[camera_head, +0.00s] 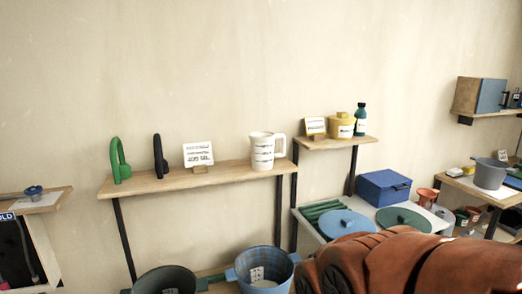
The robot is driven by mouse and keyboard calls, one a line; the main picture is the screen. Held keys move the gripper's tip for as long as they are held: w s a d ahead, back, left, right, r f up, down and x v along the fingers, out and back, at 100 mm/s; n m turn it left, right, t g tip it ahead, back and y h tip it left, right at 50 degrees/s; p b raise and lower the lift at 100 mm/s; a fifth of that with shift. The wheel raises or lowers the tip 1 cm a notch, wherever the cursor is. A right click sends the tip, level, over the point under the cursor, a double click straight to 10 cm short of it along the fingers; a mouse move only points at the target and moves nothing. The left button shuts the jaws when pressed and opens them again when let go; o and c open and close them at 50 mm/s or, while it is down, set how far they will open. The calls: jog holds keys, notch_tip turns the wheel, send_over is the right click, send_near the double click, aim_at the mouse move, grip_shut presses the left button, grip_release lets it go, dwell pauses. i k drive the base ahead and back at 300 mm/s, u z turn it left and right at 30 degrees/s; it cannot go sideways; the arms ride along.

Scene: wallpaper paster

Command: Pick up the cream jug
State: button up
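The cream jug (263,152) stands upright at the right end of a wooden wall shelf (224,174). It is off-white with dark markings on its side, and its handle points right. My orange-brown arm fills the lower right of the head view, below and to the right of the jug. My gripper is not visible in this view, so its position and state are hidden.
On the jug's shelf stand a white card (198,153), a dark headphone-like item (160,156) and a green one (119,160). A higher shelf at right holds a yellow canister (341,127) and a teal bottle (361,120). A blue bucket (265,266) stands below the jug.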

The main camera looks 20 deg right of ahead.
aim_at(262, 142)
jog(key=k, duration=0.6)
jog(key=u, duration=0.6)
jog(key=i, duration=1.45)
jog(key=z, duration=0.4)
